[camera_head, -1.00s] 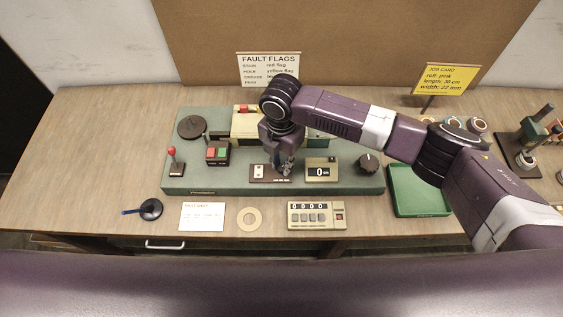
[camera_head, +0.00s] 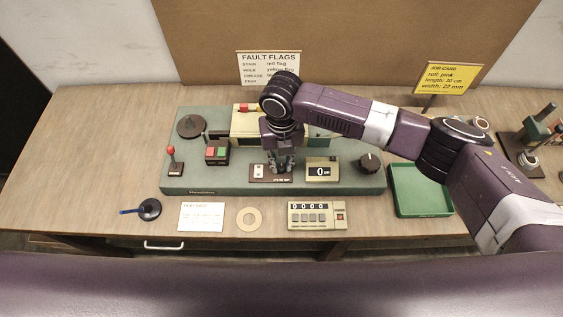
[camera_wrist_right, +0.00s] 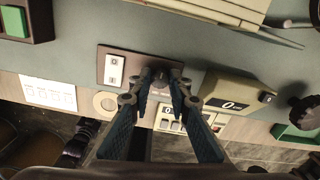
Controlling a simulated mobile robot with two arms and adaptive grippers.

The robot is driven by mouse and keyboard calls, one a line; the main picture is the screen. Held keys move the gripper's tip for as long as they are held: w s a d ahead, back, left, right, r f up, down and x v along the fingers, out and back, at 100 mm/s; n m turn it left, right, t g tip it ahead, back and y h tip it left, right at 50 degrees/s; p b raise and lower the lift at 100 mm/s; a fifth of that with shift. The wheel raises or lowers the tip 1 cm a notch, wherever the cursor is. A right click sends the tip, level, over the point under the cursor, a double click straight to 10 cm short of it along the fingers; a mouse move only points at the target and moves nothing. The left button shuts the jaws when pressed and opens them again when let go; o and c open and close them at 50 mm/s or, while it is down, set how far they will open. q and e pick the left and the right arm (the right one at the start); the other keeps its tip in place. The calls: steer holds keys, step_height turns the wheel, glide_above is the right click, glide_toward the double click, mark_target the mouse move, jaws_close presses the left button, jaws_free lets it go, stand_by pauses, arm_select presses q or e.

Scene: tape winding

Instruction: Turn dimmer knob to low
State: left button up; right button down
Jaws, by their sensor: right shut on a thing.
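A brown plate (camera_head: 258,179) is set on the front of the green machine base, with a pale switch (camera_head: 258,170) on its left. It also shows in the right wrist view (camera_wrist_right: 108,85). A small dark knob (camera_wrist_right: 162,75) is on the plate's right part, mostly hidden by the fingers. My right gripper (camera_head: 282,173) points down over that part, its fingertips (camera_wrist_right: 162,85) shut on the knob from both sides. The knob's pointer and the plate's marks are too small or covered to read. My left gripper is not in view.
A display box (camera_head: 322,171) stands close to the right of the gripper, with a larger black knob (camera_head: 370,163) beyond it. A red and green button box (camera_head: 217,152) is to the left. A counter (camera_head: 317,215) and a green tray (camera_head: 420,190) are nearby.

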mark_target(281, 167)
steer(key=shift+w+r, duration=0.1)
stand_by(0.3)
steer(key=c, duration=1.8)
jaws_free()
step_height(281, 167, up, 12)
